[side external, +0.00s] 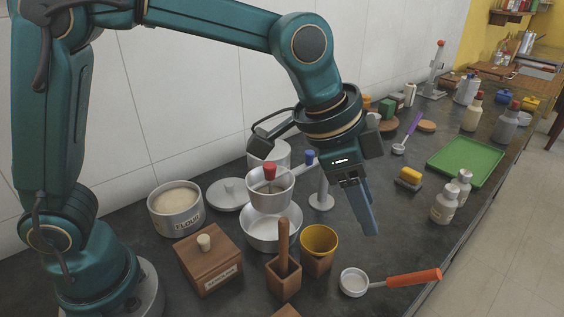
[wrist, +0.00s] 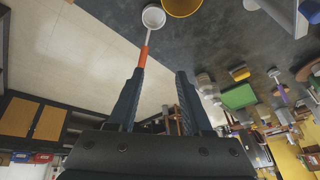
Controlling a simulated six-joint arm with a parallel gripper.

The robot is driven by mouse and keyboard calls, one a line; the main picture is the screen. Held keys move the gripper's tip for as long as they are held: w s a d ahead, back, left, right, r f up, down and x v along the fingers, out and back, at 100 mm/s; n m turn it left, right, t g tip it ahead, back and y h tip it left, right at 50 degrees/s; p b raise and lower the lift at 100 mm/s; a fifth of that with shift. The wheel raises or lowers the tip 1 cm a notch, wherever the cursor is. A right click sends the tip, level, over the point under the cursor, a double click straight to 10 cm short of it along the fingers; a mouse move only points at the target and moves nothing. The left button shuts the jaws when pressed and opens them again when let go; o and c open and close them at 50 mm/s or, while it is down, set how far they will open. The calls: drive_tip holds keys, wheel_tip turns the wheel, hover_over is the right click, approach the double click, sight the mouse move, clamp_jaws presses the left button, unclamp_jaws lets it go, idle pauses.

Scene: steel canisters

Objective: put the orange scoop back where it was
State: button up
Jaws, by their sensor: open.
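The orange scoop lies on the dark counter near its front edge. Its pale round bowl (side external: 354,282) is at the left and its orange handle (side external: 412,278) points right. In the wrist view the scoop's orange handle (wrist: 143,57) shows beyond the left finger, with the bowl at the top. My gripper (side external: 370,230) is above and behind the scoop, tilted down, apart from it. In the wrist view my gripper (wrist: 160,74) is open with nothing between its fingers. An open canister marked FLOUR (side external: 181,222) holds pale powder; its likely lid (side external: 229,194) lies beside it.
Left of the scoop stand a yellow-lined cup (side external: 319,240), a wooden holder (side external: 284,278) with a pestle-like stick, a wooden box (side external: 209,262) and a white bowl (side external: 268,233) under a sieve-like cup. White bottles (side external: 445,207) and a green tray (side external: 466,160) are at right.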

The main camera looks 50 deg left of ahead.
drive_tip(key=s+a+n+t+y, duration=0.1)
drive_tip(key=s+a+n+y, duration=0.1)
drive_tip(key=s+a+n, duration=0.7)
drive_tip(key=s+a, duration=0.6)
drive_tip(key=a, duration=0.1)
drive_tip(key=shift+f+n+y, duration=0.15)
drive_tip(key=shift+n+y, duration=0.25)
